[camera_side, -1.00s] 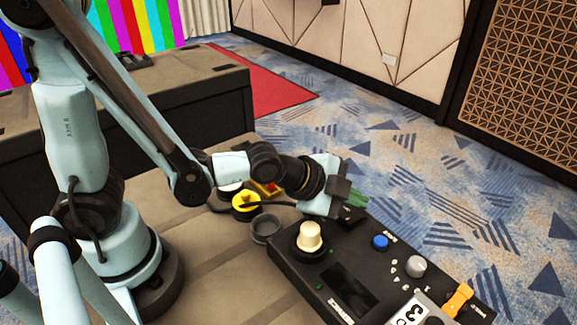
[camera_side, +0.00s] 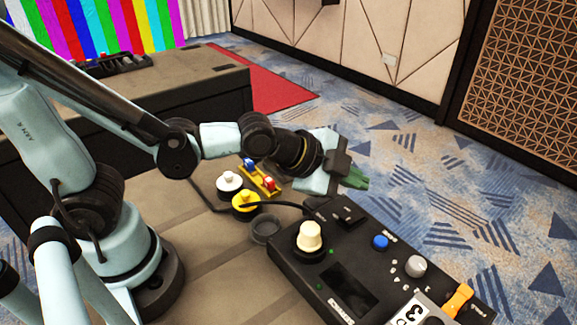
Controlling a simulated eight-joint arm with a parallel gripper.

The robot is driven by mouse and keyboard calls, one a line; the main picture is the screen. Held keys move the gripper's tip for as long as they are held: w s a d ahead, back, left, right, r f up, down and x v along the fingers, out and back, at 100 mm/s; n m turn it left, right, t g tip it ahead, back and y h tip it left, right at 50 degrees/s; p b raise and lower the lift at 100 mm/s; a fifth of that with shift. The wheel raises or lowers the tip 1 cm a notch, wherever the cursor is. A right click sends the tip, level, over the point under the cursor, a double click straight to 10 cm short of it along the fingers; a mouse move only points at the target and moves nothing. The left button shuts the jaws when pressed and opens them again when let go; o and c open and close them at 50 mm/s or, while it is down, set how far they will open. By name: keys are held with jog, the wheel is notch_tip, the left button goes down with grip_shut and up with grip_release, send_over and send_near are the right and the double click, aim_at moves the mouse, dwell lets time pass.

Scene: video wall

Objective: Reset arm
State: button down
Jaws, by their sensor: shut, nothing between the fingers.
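My arm reaches from the left, and my gripper (camera_side: 356,179) is raised above the far end of a black control box (camera_side: 290,268). Its green fingertips are together with nothing held, and they point right, apart from the box. The box carries a cream knob (camera_side: 309,236), a blue button (camera_side: 380,242), a grey knob (camera_side: 414,266) and an orange handle (camera_side: 459,300). A small black switch (camera_side: 348,214) on the box sits below the gripper.
A white-topped round piece (camera_side: 229,182), a yellow one (camera_side: 245,201), an empty dark ring (camera_side: 265,229) and a yellow piece with red and blue parts (camera_side: 261,178) are on the brown table (camera_side: 215,262). A dark case (camera_side: 220,75) stands behind. Striped screens show upper left.

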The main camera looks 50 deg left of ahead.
jog(key=s+a+n+g+y, duration=0.1)
jog(key=s+a+n+y, duration=0.1)
jog(key=a+n, duration=0.5)
jog(key=s+a+r+n+g+y, duration=0.1)
jog(key=s+a+n+g, duration=0.1)
jog(key=s+a+n, duration=0.3)
jog(key=shift+s+a+r+n+y, duration=0.15)
jog(key=shift+s+a+n+y, duration=0.2)
jog(key=shift+a+n, duration=0.7)
